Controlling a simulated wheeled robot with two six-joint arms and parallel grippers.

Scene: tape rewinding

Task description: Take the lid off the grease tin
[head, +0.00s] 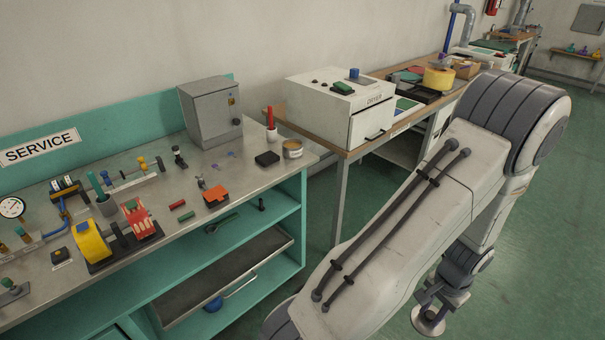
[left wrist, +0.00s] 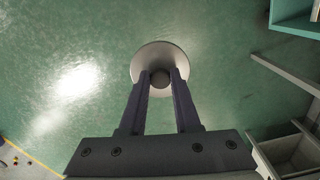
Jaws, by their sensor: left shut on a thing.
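My left gripper (head: 440,304) is at the lower right of the head view, over the floor and away from the bench. It is shut on the knob of a round, pale metal lid (head: 428,322). In the left wrist view the lid (left wrist: 160,57) hangs beyond the two fingers, with its dark knob between the fingertips. A small round tin (head: 292,149) stands at the right end of the service bench. Its top shows a yellowish surface with no lid on it. My right gripper is not in view.
The steel-topped service bench (head: 248,192) holds a grey cabinet (head: 209,112), a black block (head: 267,159), a red-handled item (head: 271,124) and several small tools. A wooden-topped table with a white dryer (head: 335,105) stands behind. Green floor (head: 540,240) is clear at right.

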